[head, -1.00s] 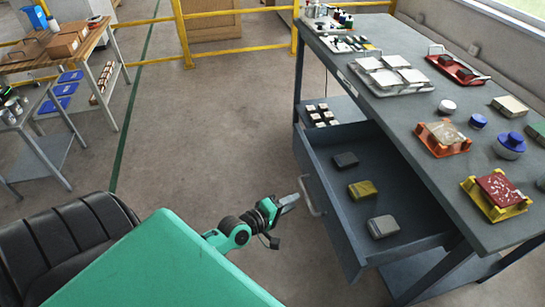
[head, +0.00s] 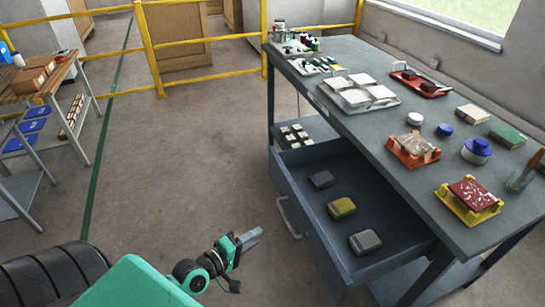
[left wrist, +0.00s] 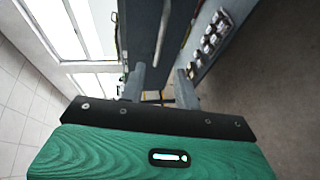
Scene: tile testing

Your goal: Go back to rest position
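My left gripper (head: 252,238) is in the lower middle of the head view, over the floor, to the left of the open drawer (head: 318,236) and below its handle (head: 288,217). A gap shows between it and the handle. In the left wrist view its two fingers (left wrist: 160,84) stand apart with nothing between them. My right gripper is not in view.
The workbench (head: 345,118) fills the right side, holding tile samples, trays and blue-lidded containers. The drawer holds several blocks (head: 342,208). A side table (head: 45,85) stands at left, a yellow railing (head: 200,75) behind. Floor between is clear.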

